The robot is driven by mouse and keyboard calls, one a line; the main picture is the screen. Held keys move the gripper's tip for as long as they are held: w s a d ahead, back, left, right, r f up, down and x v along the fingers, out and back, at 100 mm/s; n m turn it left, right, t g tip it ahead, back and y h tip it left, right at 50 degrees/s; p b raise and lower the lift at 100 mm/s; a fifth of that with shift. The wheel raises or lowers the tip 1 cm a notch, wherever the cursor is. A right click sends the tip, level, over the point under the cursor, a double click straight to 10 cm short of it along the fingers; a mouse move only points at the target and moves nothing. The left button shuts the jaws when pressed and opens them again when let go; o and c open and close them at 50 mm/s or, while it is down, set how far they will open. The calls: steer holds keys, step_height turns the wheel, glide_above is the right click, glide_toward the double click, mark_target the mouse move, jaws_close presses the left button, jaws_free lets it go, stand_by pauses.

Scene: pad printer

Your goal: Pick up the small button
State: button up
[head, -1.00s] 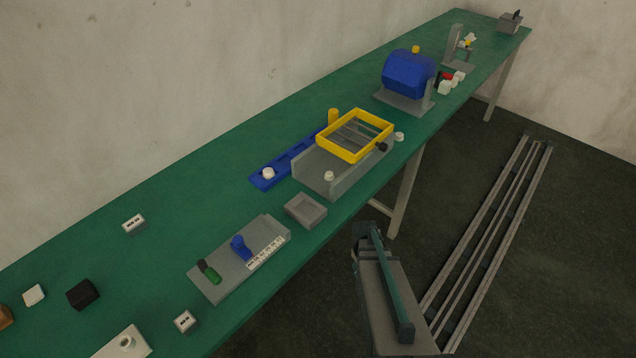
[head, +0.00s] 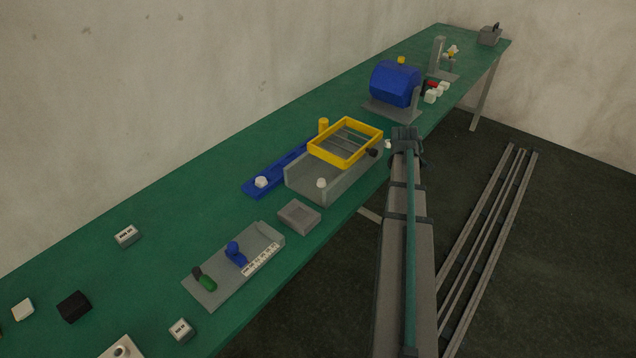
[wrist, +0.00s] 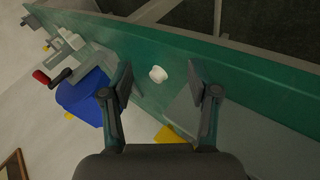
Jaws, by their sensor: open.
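A small white round button (head: 388,144) lies on the green table near its front edge, right of the yellow-framed tray. In the wrist view the button (wrist: 158,74) appears between my two spread fingers, beyond their tips and apart from them. My gripper (head: 405,133) is open and empty, at the table's front edge just right of the button. It also shows in the wrist view (wrist: 160,78). Two similar white pieces show in the head view: one (head: 261,182) on the blue rail, one (head: 321,183) on the grey tray fixture.
The yellow frame (head: 374,134) on the grey fixture (head: 335,185) and its dark knob (head: 372,152) stand close left of the button. The blue drum machine (head: 395,84) stands behind, with several small white blocks (head: 430,97) beside it.

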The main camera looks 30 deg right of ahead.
mark_target(322, 180)
step_height(322, 180, up, 7)
steer(key=w+a, duration=0.2)
steer(key=a+r+y, duration=0.1)
steer(key=a, duration=0.3)
steer(key=w+a+r+m+p, duration=0.1)
steer(key=a, duration=0.4)
steer(key=a+r+m+y, duration=0.1)
steer(key=a, duration=0.4)
steer(key=shift+w+a+r+t+y, duration=0.1)
steer(key=shift+w+a+t+y, duration=0.05)
steer(key=shift+t+y, duration=0.15)
steer(key=s+a+f+m+g+y, duration=0.1)
steer(key=a+f+m+y, duration=0.1)
steer(key=a, duration=0.4)
steer(key=s+a+f+m+g+y, duration=0.1)
steer(key=s+a+f, duration=0.1)
steer(key=a, duration=0.5)
steer(key=shift+a+p+x, duration=0.15)
steer(key=shift+p+x, duration=0.5)
steer(key=shift+x, duration=2)
steer(key=shift+a+p+x, duration=0.15)
steer(key=shift+p+x, duration=0.45)
steer(key=shift+x, duration=2)
steer(key=shift+w, duration=0.1)
steer(key=shift+c, duration=0.3)
steer(key=c, duration=0.9)
